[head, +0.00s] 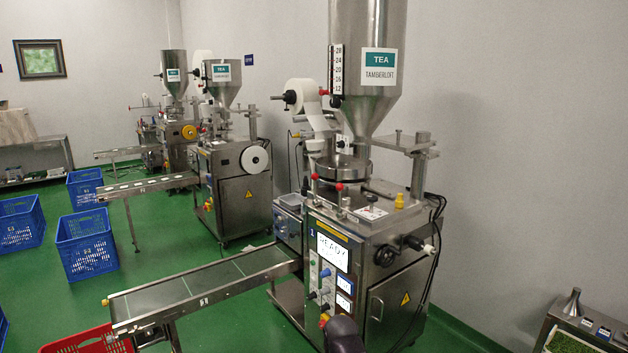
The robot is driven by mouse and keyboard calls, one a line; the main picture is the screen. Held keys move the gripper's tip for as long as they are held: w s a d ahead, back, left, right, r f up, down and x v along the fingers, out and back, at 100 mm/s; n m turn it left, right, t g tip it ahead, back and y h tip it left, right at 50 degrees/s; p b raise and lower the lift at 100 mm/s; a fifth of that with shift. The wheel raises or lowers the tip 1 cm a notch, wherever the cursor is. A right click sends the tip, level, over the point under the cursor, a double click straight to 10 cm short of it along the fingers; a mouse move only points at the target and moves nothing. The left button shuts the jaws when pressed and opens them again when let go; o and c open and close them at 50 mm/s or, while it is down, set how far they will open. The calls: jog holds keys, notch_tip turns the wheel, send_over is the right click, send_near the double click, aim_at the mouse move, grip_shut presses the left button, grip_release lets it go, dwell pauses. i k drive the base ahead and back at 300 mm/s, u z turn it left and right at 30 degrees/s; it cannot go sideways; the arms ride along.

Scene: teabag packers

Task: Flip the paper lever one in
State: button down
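The near teabag packer (365,250) is a steel machine marked 1 with a tall tea hopper (368,45). A white paper roll (303,96) sits on a spindle at the hopper's left, with a paper strip running down from it. Small red knobs (323,92) show beside the roll, and a yellow-tipped handle (295,134) sticks out below it. Two red-ball levers (339,187) stand upright on the machine's top. No label shows which one is the paper lever. A dark rounded part, possibly of my arm, is at the bottom edge before the machine; no gripper fingers show.
A conveyor (205,289) extends left from the near machine. Similar packers (235,185) stand farther back. Blue crates (86,262) and a red crate (90,341) are on the green floor at left. A low steel table (558,318) is at bottom right.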

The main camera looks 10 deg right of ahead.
aim_at(315, 177)
jog(key=u, duration=0.2)
jog(key=i, duration=1.4)
jog(key=z, duration=0.55)
